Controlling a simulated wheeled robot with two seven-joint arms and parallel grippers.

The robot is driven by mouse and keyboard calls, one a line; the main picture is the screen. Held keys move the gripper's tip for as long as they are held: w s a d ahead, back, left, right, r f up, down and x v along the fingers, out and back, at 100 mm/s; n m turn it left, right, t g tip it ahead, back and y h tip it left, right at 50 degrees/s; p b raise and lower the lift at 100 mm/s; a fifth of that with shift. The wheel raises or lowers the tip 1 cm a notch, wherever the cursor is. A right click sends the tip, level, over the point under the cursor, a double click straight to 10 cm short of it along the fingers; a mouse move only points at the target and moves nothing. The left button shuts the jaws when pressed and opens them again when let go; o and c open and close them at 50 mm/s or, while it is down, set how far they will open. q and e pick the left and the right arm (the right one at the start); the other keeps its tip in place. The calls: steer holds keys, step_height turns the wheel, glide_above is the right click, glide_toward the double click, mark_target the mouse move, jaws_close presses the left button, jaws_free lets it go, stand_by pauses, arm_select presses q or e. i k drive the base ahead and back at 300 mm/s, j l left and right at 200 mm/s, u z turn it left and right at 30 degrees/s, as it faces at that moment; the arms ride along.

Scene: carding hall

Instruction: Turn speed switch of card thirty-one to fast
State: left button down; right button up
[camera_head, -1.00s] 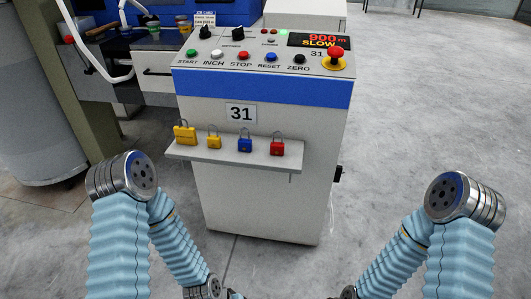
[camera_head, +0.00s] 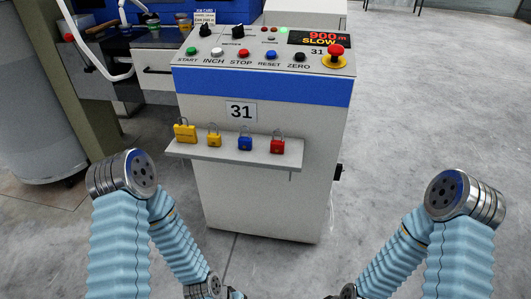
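The console of card 31 (camera_head: 262,198) stands ahead, with a number plate "31" (camera_head: 240,111) on its front. Two black rotary knobs sit at the back left of its sloped top: a left knob (camera_head: 205,29) and a right knob (camera_head: 238,31). Their labels are too small to read, so I cannot tell which is the speed switch. The display (camera_head: 319,38) reads "900 m" and "SLOW". Both my arms show only elbows and forearms at the lower left and lower right. Their grippers are below the picture's edge, and nothing touches the console.
A button row runs along the panel front, with a red emergency stop (camera_head: 336,56) at its right. A shelf (camera_head: 235,153) with several padlocks juts from the console front. A grey cylinder (camera_head: 35,110) stands at left. Floor at right is clear.

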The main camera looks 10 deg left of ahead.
mark_target(205, 31)
steer(key=i+j, duration=0.1)
steer(key=j, duration=0.35)
steer(key=i+j+u, duration=0.1)
steer(key=j, duration=0.3)
steer(key=i+j, duration=0.1)
steer(key=j, duration=0.35)
steer(key=i+j+u, duration=0.1)
steer(key=j, duration=0.3)
steer(key=i+j, duration=0.15)
steer(key=j, duration=0.25)
steer(key=i+j+u, duration=0.1)
steer(key=j, duration=0.3)
